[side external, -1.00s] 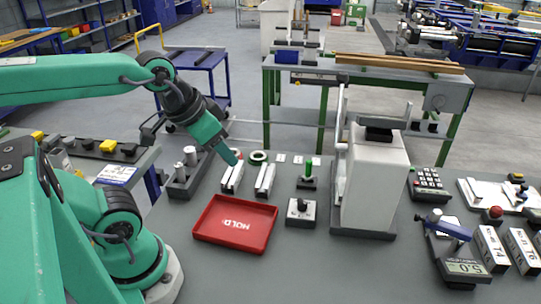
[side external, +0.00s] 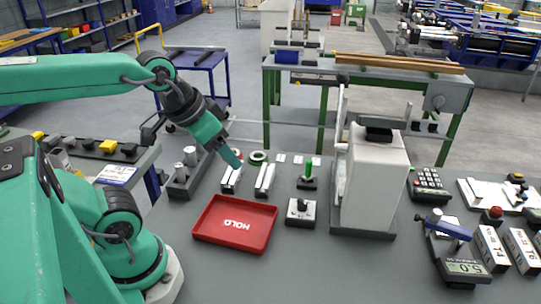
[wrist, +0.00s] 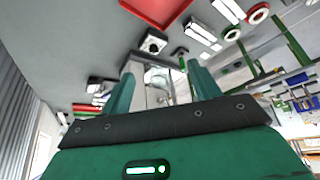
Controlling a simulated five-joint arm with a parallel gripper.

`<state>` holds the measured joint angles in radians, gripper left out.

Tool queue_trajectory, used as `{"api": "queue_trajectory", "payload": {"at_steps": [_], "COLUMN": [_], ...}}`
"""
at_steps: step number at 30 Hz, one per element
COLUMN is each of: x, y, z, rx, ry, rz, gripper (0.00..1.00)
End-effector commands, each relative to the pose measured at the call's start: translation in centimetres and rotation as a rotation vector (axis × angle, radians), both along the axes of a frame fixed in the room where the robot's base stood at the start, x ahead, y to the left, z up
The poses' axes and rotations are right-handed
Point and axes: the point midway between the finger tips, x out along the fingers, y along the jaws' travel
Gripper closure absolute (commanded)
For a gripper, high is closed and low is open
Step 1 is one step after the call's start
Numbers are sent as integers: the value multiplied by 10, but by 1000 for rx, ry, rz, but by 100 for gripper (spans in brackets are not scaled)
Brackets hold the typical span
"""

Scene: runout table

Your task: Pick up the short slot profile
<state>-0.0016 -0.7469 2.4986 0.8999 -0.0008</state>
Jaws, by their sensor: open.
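Two pale, narrow slot profiles lie side by side on the grey table in the side view, a left one (side external: 230,182) and a right one (side external: 264,183). I cannot tell for sure which is the short one. They also show in the wrist view, one (wrist: 199,34) and the other (wrist: 228,11), beyond the fingers at the upper right. My gripper (side external: 237,162) is above and close to the far end of the left profile and partly covers it. In the wrist view my gripper (wrist: 162,85) has its fingers apart, with no profile between them.
A red HOLD tray (side external: 236,239) lies in front of the profiles. A small block with a black knob (side external: 301,211) and a green peg on a base (side external: 309,176) stand to the right. A tall grey machine (side external: 374,185) stands farther right. Ring-shaped pieces (side external: 258,156) lie behind.

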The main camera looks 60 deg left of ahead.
Motion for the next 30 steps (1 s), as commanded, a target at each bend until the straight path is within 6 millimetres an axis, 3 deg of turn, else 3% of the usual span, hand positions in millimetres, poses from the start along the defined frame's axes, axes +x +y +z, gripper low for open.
{"api": "queue_trajectory", "payload": {"at_steps": [11, 20, 30], "x": [25, 60, 93], "y": [19, 55, 105], "z": [-7, -27, -66], "rx": [-18, -52, -99], "ry": [72, 174, 287], "rz": [107, 271, 460], "gripper": [38, 38, 38]}}
